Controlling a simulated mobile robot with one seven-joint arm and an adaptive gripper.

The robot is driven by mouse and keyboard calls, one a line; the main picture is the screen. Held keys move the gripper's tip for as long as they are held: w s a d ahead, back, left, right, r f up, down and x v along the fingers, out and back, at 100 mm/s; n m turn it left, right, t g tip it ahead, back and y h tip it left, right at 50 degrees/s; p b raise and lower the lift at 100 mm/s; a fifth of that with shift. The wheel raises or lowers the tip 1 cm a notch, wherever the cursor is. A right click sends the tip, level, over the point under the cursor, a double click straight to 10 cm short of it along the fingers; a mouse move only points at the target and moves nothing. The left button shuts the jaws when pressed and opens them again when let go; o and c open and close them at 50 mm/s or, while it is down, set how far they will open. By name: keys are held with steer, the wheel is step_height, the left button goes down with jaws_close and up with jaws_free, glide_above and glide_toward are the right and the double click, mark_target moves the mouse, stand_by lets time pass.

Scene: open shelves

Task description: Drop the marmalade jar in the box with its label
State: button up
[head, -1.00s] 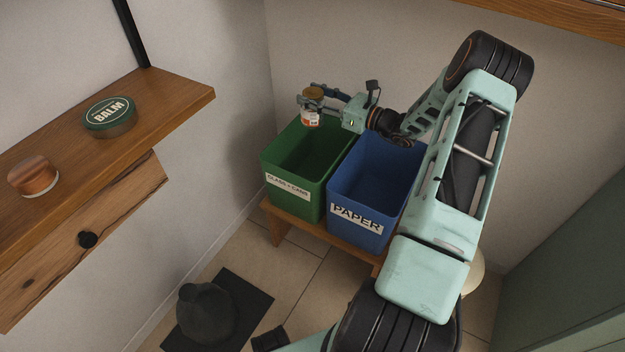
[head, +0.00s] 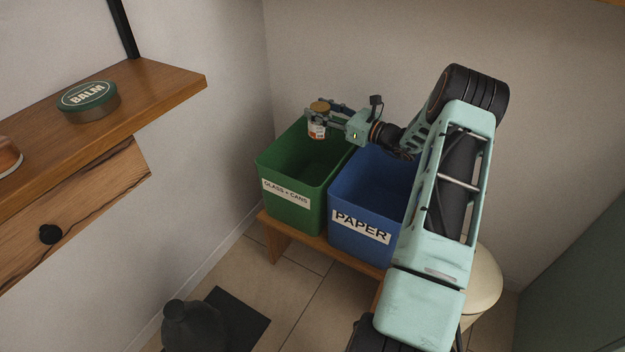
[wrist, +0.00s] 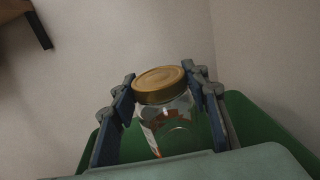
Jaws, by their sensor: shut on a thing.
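The marmalade jar (head: 317,130) is glass with a gold lid and an orange-and-white label. My gripper (head: 322,117) is shut on it and holds it upright over the green box (head: 291,213), which is labelled "GLASS + CANS". In the wrist view the jar (wrist: 160,87) stands between the two fingers of my gripper (wrist: 165,105), with the green box (wrist: 255,125) behind and below. The blue box (head: 352,213), labelled "PAPER", stands just right of the green one. The visible inside of the green box looks empty. Part of the blue box is hidden by my arm.
Both boxes stand on a low wooden bench (head: 272,238). A wooden shelf (head: 165,90) at the left bears a green balm tin (head: 88,101) and a partly cut-off wooden-lidded jar (head: 8,157). A dark kettle-like object (head: 193,325) is on a dark mat (head: 240,318).

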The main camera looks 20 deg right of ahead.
steer(key=shift+f+b, duration=0.35)
steer(key=shift+f, duration=0.55)
steer(key=o, duration=1.4)
steer(key=shift+c, duration=0.2)
steer(key=v, duration=1.2)
steer(key=shift+s, duration=0.1)
steer(key=shift+a, duration=0.1)
